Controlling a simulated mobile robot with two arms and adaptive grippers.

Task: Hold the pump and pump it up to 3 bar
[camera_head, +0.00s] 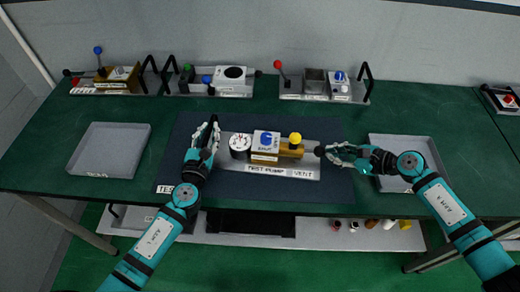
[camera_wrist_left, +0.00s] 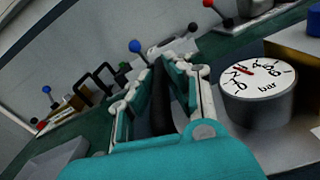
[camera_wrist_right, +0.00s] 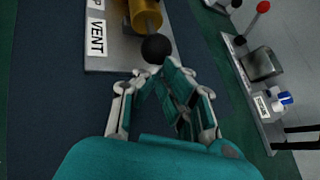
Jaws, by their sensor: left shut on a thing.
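The test pump (camera_head: 268,172) sits on a dark mat, with a round gauge (camera_head: 240,143), a blue knob (camera_head: 266,140) and a yellow knob (camera_head: 295,138). The gauge (camera_wrist_left: 262,80) shows a red needle in the left wrist view; I cannot read its exact value. My left gripper (camera_head: 213,128) is shut on a dark upright handle (camera_wrist_left: 160,95) at the pump's left end. My right gripper (camera_wrist_right: 154,68) is at the black ball (camera_wrist_right: 155,48) on the pump's right end. The ball lies at its fingertips; whether they grip it is unclear.
A grey tray (camera_head: 108,152) lies at the left and another tray (camera_head: 422,150) at the right, partly under my right arm. Several handled devices stand along the table's back, including one with a red-ball lever (camera_head: 315,88). Green table shows between them and the mat.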

